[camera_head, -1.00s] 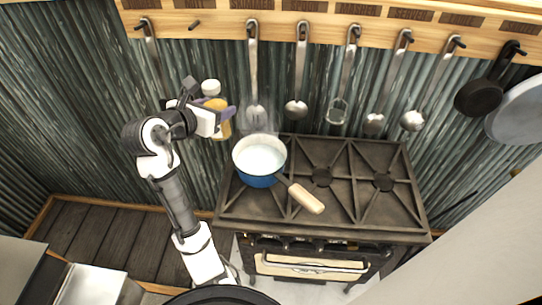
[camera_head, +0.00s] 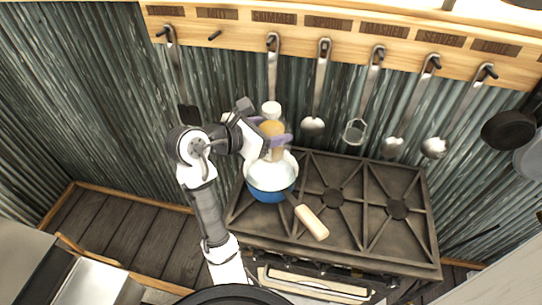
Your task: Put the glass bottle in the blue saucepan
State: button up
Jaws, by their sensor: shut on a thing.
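The glass bottle (camera_head: 271,127), amber with a white cap, stands upright between the purple fingers of my gripper (camera_head: 272,141). My gripper is shut on it around its body. The bottle is over the far part of the saucepan's opening as I look down. Its lower end is seen against the white inside; I cannot tell whether it touches the pan.
The black stove top (camera_head: 335,200) has bare grates right of the saucepan. Several utensils hang from a wooden rail (camera_head: 330,30) on the corrugated wall behind. A dark frying pan (camera_head: 508,130) hangs at the right.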

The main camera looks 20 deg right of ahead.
aim_at(271, 157)
notch_tip(271, 157, down, 9)
jog(key=shift+r, duration=0.1)
dwell(0.3)
jog(key=shift+f, duration=0.25)
jog(key=shift+f+p, duration=0.35)
jog(key=o, duration=1.3)
